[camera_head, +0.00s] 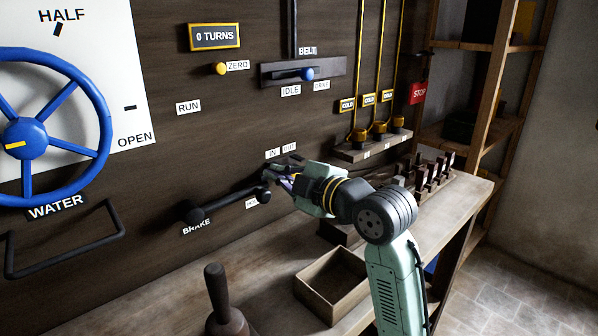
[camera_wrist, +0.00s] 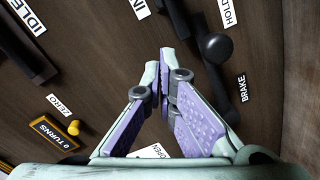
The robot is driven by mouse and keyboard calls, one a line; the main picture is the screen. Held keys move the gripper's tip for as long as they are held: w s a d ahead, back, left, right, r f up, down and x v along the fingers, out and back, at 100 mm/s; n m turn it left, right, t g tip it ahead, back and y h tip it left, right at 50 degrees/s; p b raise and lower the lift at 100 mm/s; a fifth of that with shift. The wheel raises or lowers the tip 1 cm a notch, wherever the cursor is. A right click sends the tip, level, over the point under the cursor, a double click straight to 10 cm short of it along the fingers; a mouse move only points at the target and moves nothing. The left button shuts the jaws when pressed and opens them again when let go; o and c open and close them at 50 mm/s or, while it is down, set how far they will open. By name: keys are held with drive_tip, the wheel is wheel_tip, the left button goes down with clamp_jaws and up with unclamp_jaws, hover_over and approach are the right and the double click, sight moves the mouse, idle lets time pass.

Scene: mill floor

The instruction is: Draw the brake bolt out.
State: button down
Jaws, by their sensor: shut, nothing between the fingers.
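The brake lever (camera_head: 228,205) is a dark bar on the wall board, with a round black knob (camera_head: 263,195) at its right end, near the HOLD label. In the wrist view the knob (camera_wrist: 215,46) is right of my fingertips. A dark fitting (camera_head: 287,160) sits below the IN and OUT labels, partly hidden by my gripper; I take it for the brake bolt. It also shows at the top of the wrist view (camera_wrist: 180,18), beyond my fingertips. My gripper (camera_head: 268,174) is shut and empty in front of the board; its fingertips (camera_wrist: 160,58) meet, and contact cannot be told.
A blue handwheel (camera_head: 25,138) is at the left. A belt lever with a blue knob (camera_head: 307,74) is above. An open wooden box (camera_head: 333,285) and a dark handled tool (camera_head: 222,305) stand on the bench (camera_head: 440,215). Yellow rods and a pegged rack (camera_head: 435,178) are right.

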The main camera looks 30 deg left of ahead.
drive_tip(key=shift+w+a+f+p, duration=0.1)
drive_tip(key=shift+w+f+p, duration=0.3)
drive_tip(key=shift+w, duration=0.55)
drive_tip(key=shift+w+f+p, duration=0.2)
drive_tip(key=shift+w+f, duration=0.35)
drive_tip(key=shift+w, duration=0.4)
drive_tip(key=w, duration=0.1)
drive_tip(key=w+d+b, duration=0.1)
drive_tip(key=w, duration=0.2)
drive_tip(key=shift+w+d, duration=0.15)
drive_tip(key=shift+d, duration=0.15)
